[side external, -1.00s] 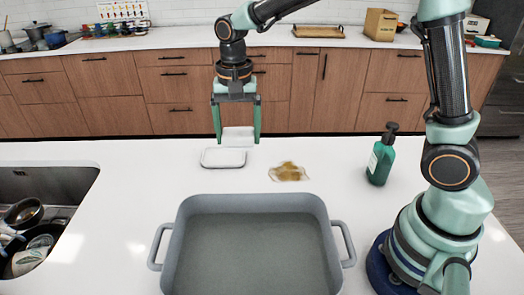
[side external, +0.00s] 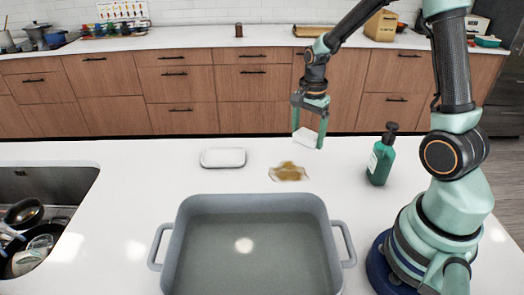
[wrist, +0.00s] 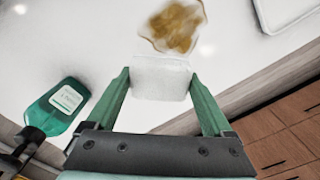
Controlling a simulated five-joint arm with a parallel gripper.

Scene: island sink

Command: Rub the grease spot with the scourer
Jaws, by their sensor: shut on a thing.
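The scourer, a pale white block, (side external: 307,136) is held between the fingers of my gripper (side external: 308,137), up above the counter near its far edge. It also shows between the fingertips in the wrist view (wrist: 160,78). The grease spot (side external: 288,171) is a brown, irregular smear on the white counter, to the lower left of my gripper in the side view. In the wrist view the grease spot (wrist: 175,26) lies just beyond the scourer. The scourer looks apart from the grease spot.
A white shallow dish (side external: 223,158) lies left of the grease spot. A large grey roasting pan (side external: 250,205) fills the front middle. A green pump bottle (side external: 381,158) stands to the right, also in the wrist view (wrist: 57,106). A sink with dishes (side external: 40,205) is at the left.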

